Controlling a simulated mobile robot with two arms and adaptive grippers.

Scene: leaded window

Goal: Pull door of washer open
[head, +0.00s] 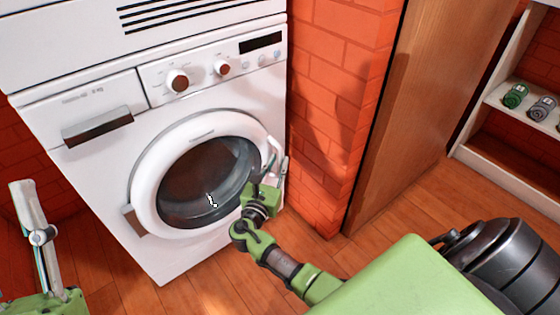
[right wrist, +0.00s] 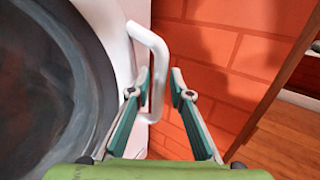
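The white washer (head: 95,177) stands at the left of the head view. Its round door (head: 146,178) has dark glass and appears closed against the front. The white door handle (head: 272,150) is on the right side of the door rim. My right gripper (head: 277,172) is at the handle. In the right wrist view the fingers of the right gripper (right wrist: 160,78) are apart, one on each side of the lower part of the handle (right wrist: 158,62). My left gripper (head: 24,190) shows at the lower left, away from the washer; its finger gap is not clear.
A red brick wall (head: 325,130) stands close to the right of the washer. Beyond it are a wooden panel (head: 430,100) and a white shelf (head: 510,165) with small items. The wooden floor (head: 205,275) in front of the washer is clear.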

